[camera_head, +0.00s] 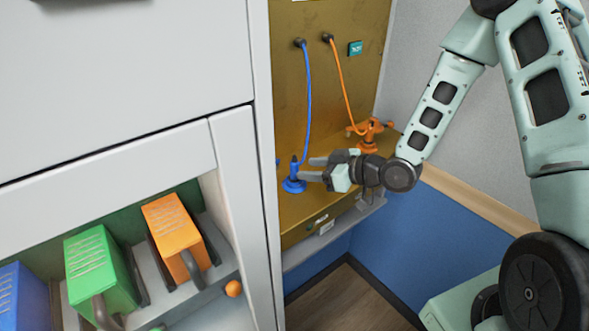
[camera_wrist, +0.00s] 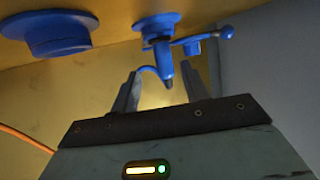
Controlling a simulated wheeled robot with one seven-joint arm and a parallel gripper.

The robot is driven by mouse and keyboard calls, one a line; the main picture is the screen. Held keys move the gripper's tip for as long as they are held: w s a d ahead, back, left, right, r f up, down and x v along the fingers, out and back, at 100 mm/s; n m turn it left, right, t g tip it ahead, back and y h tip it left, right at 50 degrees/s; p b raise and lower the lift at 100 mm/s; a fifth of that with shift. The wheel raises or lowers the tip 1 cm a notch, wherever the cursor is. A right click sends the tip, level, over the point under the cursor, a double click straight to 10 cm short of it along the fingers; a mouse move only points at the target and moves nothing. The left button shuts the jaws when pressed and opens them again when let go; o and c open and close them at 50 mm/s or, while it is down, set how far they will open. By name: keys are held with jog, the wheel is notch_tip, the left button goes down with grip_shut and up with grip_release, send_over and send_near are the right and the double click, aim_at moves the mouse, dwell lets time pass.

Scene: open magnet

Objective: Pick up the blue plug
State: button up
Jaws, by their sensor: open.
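The blue plug (camera_head: 294,163) stands on a round blue base on the gold ledge, with a blue cable (camera_head: 307,95) rising behind it to the gold panel. My gripper (camera_head: 314,169) is just right of the plug, its fingers pointing left towards it. In the wrist view, the fingers of my gripper (camera_wrist: 160,90) are spread. A blue part with a dark tip (camera_wrist: 167,80) shows between them, apparently the plug, with no clear contact. A blue mount (camera_wrist: 157,22) with a ball-ended lever (camera_wrist: 227,33) and a round blue disc (camera_wrist: 58,33) are beyond it.
An orange fitting (camera_head: 372,132) with an orange cable (camera_head: 343,85) stands behind my gripper on the ledge. A white cabinet wall (camera_head: 245,200) closes off the left. Its lower shelf holds orange (camera_head: 175,235), green (camera_head: 100,270) and blue (camera_head: 22,297) handled blocks.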

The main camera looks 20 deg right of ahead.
aim_at(298, 168)
jog(key=p+x, duration=0.2)
jog(key=x, duration=0.1)
jog(key=p+x, duration=0.1)
jog(key=x, duration=0.1)
jog(key=shift+s+a+r, duration=0.2)
jog(key=shift+a+r, duration=0.05)
jog(key=shift+r, duration=0.05)
jog(key=shift+w+a+f, duration=0.1)
jog(key=shift+w+f, duration=0.05)
grip_shut()
